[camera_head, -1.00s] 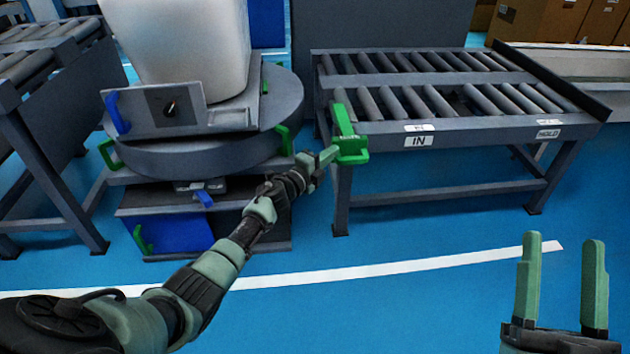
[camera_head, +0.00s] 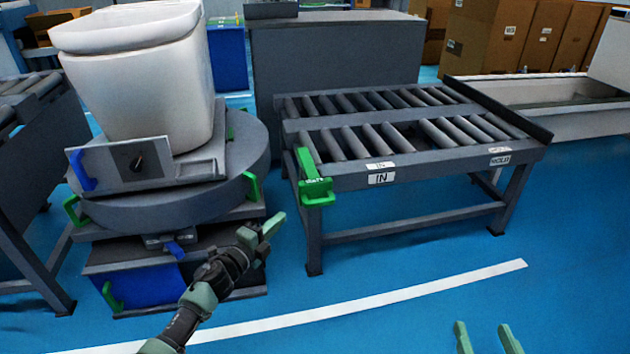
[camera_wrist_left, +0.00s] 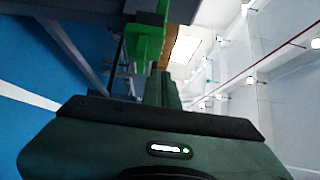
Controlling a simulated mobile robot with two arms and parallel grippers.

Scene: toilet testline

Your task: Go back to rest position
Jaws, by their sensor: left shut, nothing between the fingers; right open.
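My left gripper (camera_head: 265,232) is shut and empty. It is apart from the green handle (camera_head: 315,182) on the left front corner of the roller table, below and left of it in the head view. The left wrist view shows a green handle (camera_wrist_left: 146,42) ahead of the fingers. My right gripper (camera_head: 487,340) shows only its two fingertips at the bottom edge of the head view. They are apart, with nothing seen between them.
The roller table (camera_head: 420,176) with IN and HOLD labels stands ahead. To its left a round turntable (camera_head: 180,205) carries a white toilet (camera_head: 145,80). Cardboard boxes (camera_head: 490,35) stand at the back right. The blue floor (camera_head: 400,265) in front is clear, crossed by a white line.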

